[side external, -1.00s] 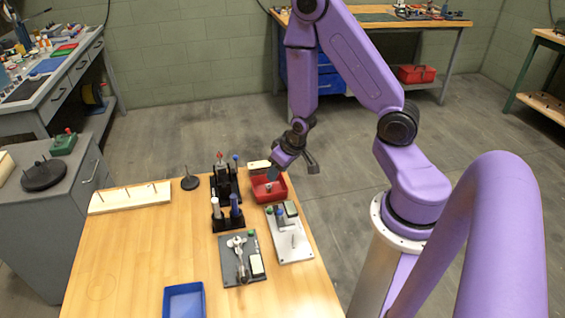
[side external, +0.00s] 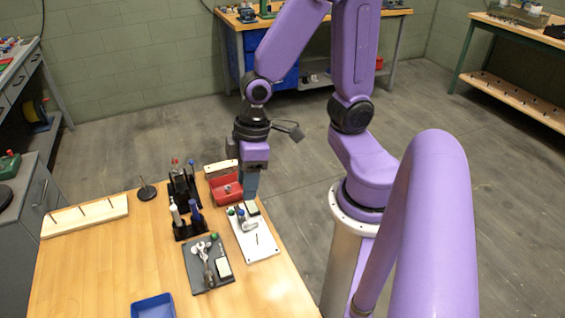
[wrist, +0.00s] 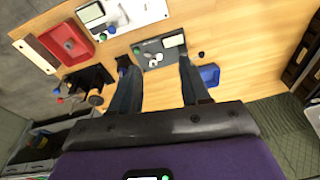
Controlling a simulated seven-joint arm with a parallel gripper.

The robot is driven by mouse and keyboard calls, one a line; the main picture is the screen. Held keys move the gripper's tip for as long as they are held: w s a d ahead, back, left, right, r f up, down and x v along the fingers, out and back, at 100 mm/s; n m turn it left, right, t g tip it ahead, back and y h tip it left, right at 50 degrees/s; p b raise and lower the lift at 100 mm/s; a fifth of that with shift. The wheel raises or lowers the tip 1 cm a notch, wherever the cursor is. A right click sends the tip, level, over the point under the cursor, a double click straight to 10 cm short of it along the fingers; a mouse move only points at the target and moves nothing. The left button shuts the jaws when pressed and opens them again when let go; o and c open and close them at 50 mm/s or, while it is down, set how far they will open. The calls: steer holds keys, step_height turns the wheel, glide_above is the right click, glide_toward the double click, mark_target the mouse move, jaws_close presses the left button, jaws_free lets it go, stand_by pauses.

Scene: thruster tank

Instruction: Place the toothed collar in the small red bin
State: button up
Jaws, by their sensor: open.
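The small red bin (side external: 223,196) stands at the far right part of the wooden table; it also shows in the wrist view (wrist: 54,37). A small greyish piece (side external: 228,188) lies inside it, and shows as a dark spot in the wrist view (wrist: 70,45). It may be the toothed collar, but it is too small to make out teeth. My gripper (side external: 250,194) points down at the right side of the bin in the side view. Its two fingers are apart in the wrist view (wrist: 154,64), with nothing between them. I cannot tell whether it touches the bin.
A white pegged plate (side external: 268,250) and a grey board (side external: 196,281) with tools lie nearer. Black holders (side external: 186,231) with upright tools stand left of the bin. A blue bin (side external: 153,308) is at the front. The table's left part is mostly clear, with a pegged wooden board (side external: 85,217).

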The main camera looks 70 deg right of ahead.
steer(key=s+r+n+h, duration=0.1)
steer(key=s+r+n, duration=0.3)
steer(key=s+r, duration=0.2)
steer(key=shift+s+d+n+g, duration=0.4)
steer(key=shift+s+d, duration=0.05)
steer(key=shift+s, duration=0.6)
